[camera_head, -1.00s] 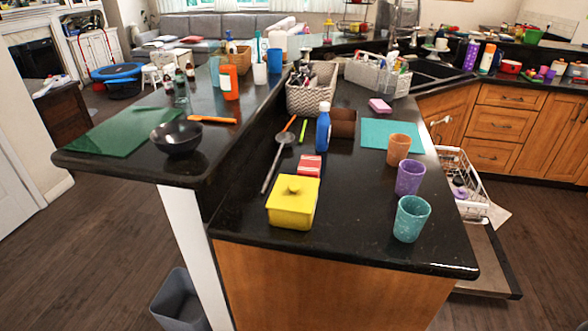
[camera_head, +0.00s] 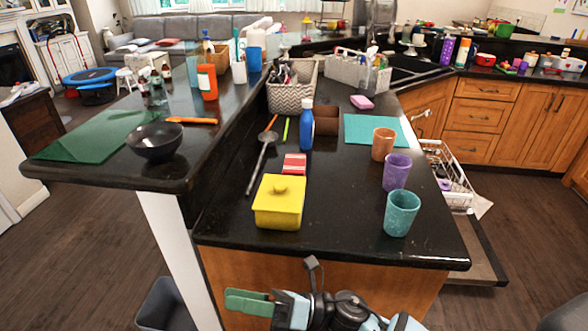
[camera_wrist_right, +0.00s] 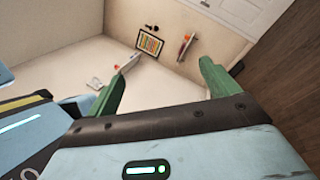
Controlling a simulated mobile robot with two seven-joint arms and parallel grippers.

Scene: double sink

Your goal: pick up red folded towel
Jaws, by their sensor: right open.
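The red folded towel (camera_head: 294,164), with pale stripes, lies on the black counter in the head view, just behind the yellow lidded box (camera_head: 279,202). My right gripper (camera_head: 240,300) shows at the bottom of the head view, in front of the counter's near end and well apart from the towel. In the right wrist view its green fingers (camera_wrist_right: 160,71) are spread with nothing between them. The towel is not seen in that view. My left gripper is not in view.
A blue bottle (camera_head: 306,126) stands behind the towel, with a brown block (camera_head: 326,120) beside it. A ladle (camera_head: 261,160) lies to the left. A teal cup (camera_head: 401,212), purple cup (camera_head: 396,171) and orange cup (camera_head: 383,143) stand right. The counter between box and cups is clear.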

